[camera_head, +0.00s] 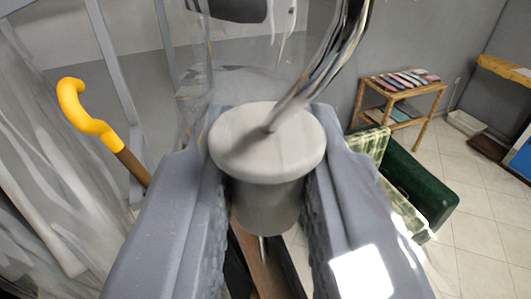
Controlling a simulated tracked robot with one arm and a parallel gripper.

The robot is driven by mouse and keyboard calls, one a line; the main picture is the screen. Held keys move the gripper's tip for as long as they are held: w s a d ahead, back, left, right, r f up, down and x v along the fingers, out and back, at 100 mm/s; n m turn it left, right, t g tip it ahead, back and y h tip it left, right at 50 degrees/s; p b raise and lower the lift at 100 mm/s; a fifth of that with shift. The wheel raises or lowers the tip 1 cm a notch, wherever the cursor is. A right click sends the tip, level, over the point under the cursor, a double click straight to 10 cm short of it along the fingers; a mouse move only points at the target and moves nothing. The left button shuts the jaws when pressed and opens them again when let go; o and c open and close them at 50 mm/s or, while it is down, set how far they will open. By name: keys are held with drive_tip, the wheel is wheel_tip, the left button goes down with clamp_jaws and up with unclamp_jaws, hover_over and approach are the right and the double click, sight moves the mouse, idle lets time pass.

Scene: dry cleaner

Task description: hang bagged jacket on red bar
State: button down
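My gripper (268,165) has its two grey fingers on either side of a pale grey cylinder (267,205) and is shut on it. A shiny metal hook rod (322,72) rises from the cylinder's top and leaves the picture at the upper edge. Clear plastic film (255,75) shows behind the cylinder. It looks like part of the bagged jacket's cover and hanger, but the jacket itself cannot be made out clearly. A thin rod shows under the cylinder between the fingers. No red bar is in view.
Clear plastic-covered hanging items (35,150) fill the left side, close to my gripper. A yellow curved handle (80,108) stands beside them. A wooden rack (400,92) with folded cloths, a dark green case (418,188) and a white tray (467,123) stand right. Tiled floor (475,215) is open there.

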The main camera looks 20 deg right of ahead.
sight(245, 291)
drive_tip(key=shift+w+p, duration=0.45)
drive_tip(key=shift+w, duration=0.3)
drive_tip(key=shift+f, duration=0.1)
drive_tip(key=shift+f+b, duration=1)
drive_tip(key=shift+f, duration=0.25)
drive_tip(key=shift+f, duration=0.35)
idle(0.5)
drive_tip(key=c, duration=1.3)
unclamp_jaws()
drive_tip(key=shift+o, duration=0.2)
drive_tip(key=shift+a, duration=0.1)
